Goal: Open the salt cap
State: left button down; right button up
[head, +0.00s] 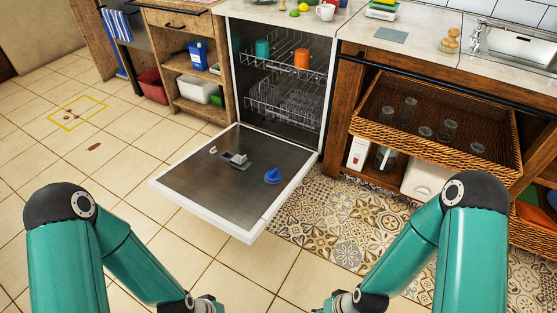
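The dishwasher door (200,193) is folded down flat, with its metal inner face up. On its right part is a blue round piece with a raised grip (272,176), which looks like the salt cap. I cannot tell whether it is seated in an opening or lies on the door. A grey dispenser with a raised lid (235,160) is at the middle of the door, and a small whitish piece (213,150) is left of it. My two arms come in at the bottom left and bottom right, short of the door.
Dishwasher racks (285,97) hold a teal cup (262,49) and an orange cup (301,58). A wicker basket (440,143) with several glasses juts out at right. Tiled floor is free left of the door and before it; a patterned mat (345,215) lies at right.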

aim_at(273, 176)
jog(key=i, duration=1.15)
jog(key=u, duration=0.05)
